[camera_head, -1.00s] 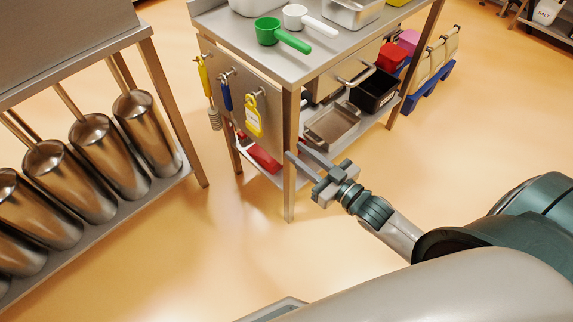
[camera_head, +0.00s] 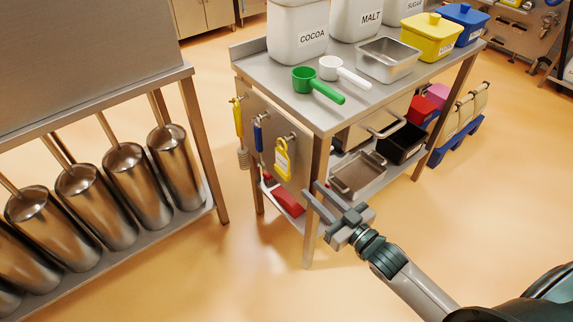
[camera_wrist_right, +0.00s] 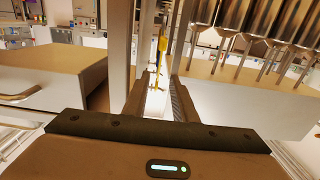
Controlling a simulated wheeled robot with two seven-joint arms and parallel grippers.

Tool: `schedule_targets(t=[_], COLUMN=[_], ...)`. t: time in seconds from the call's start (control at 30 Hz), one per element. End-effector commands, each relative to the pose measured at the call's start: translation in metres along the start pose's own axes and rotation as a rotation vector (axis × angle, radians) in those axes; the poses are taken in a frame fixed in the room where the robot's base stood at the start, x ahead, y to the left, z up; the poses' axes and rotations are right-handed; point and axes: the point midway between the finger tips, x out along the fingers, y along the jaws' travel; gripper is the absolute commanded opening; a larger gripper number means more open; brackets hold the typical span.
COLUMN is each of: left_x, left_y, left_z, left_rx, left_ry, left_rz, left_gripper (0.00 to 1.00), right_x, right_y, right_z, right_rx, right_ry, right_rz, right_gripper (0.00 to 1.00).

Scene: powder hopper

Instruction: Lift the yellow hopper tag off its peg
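The yellow hopper tag (camera_head: 283,160) hangs from a peg on the end panel of the steel table, with a white label on its face. It is the rightmost item in the row there. My right gripper (camera_head: 312,191) is open and empty, in front of the table's near corner leg, to the right of the tag and slightly lower. In the right wrist view a thin yellow shape, seemingly the tag edge-on (camera_wrist_right: 163,45), shows beyond the gap between the open fingers (camera_wrist_right: 160,85). The gripper is apart from the tag. My left gripper is out of view.
A yellow-handled brush (camera_head: 239,118) and a blue-handled one (camera_head: 258,137) hang left of the tag. The near table leg (camera_head: 313,225) stands close to my right gripper. Green (camera_head: 318,84) and white scoops (camera_head: 343,72) lie on top. Floor in front is clear.

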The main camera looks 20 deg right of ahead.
Motion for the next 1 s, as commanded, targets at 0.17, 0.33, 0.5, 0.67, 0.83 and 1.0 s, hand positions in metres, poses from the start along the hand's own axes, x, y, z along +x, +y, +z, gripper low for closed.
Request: schedule_targets(t=[0.17, 0.33, 0.5, 0.67, 0.83, 1.0], left_x=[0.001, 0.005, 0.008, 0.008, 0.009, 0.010], left_y=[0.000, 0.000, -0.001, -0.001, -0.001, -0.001], left_z=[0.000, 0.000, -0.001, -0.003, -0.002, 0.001], left_rx=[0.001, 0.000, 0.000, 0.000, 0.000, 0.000], left_ry=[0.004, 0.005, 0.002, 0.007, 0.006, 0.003], left_rz=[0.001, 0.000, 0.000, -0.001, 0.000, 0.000], left_gripper=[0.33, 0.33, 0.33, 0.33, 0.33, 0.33], right_x=[0.029, 0.057, 0.086, 0.111, 0.131, 0.142], right_y=[0.000, 0.000, 0.000, 0.000, 0.000, 0.000], right_z=[-0.001, -0.001, -0.001, -0.001, 0.000, 0.001], right_rx=[0.000, -0.001, -0.001, -0.001, 0.000, 0.000], right_ry=[0.002, 0.002, 0.002, 0.002, 0.000, -0.001], right_rz=[0.000, 0.001, 0.001, 0.000, 0.000, 0.000], right_gripper=[0.25, 0.25, 0.25, 0.25, 0.25, 0.25])
